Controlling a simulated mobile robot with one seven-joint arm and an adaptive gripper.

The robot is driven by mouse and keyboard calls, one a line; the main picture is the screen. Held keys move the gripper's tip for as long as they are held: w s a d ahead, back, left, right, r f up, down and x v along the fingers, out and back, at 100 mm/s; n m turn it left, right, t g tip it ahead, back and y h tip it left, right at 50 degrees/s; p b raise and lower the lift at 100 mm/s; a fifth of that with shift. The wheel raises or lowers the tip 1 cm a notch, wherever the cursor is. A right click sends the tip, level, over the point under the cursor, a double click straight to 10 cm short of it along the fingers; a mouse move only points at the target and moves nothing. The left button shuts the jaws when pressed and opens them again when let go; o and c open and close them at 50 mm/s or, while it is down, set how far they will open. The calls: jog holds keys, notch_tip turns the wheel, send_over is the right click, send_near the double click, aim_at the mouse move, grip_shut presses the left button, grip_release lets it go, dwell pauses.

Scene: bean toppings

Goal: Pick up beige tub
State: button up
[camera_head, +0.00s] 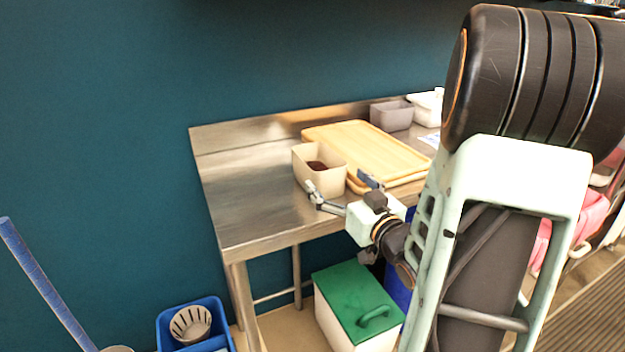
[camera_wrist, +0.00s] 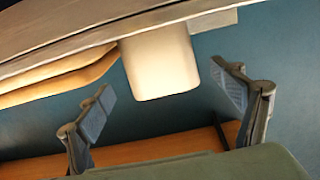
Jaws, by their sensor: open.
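The beige tub (camera_head: 333,180) is an open box with something dark inside. It stands upright on the steel table, left of the wooden boards. My gripper (camera_head: 338,186) is open at the tub's near side, one finger near its left part and the other by its right side. In the wrist view, the tub (camera_wrist: 160,65) is ahead, between the spread fingers of my gripper (camera_wrist: 165,84). A gap shows on both sides, and the fingers do not appear to touch it. My arm hides the right part of the table in the head view.
Wooden boards (camera_head: 368,147) lie just right of the tub, close to the right finger. A grey tub (camera_head: 391,115) and a white container (camera_head: 427,104) stand at the back right. The steel table (camera_head: 240,200) is bare to the left. A green-lidded bin (camera_head: 352,295) stands below.

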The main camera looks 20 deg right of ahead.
jog(key=w, duration=0.3)
jog(key=shift+w, duration=0.35)
jog(key=shift+w+a+r+b, duration=0.15)
jog(key=shift+w+b, duration=0.1)
jog(key=shift+w, duration=1.1)
jog(key=shift+w+a+b, duration=0.15)
jog(key=shift+w+b, duration=0.05)
jog(key=shift+w, duration=1.15)
jog(key=shift+c, duration=0.3)
jog(key=c, duration=1.5)
jog(key=shift+c, duration=1.3)
jog(key=shift+r, duration=0.2)
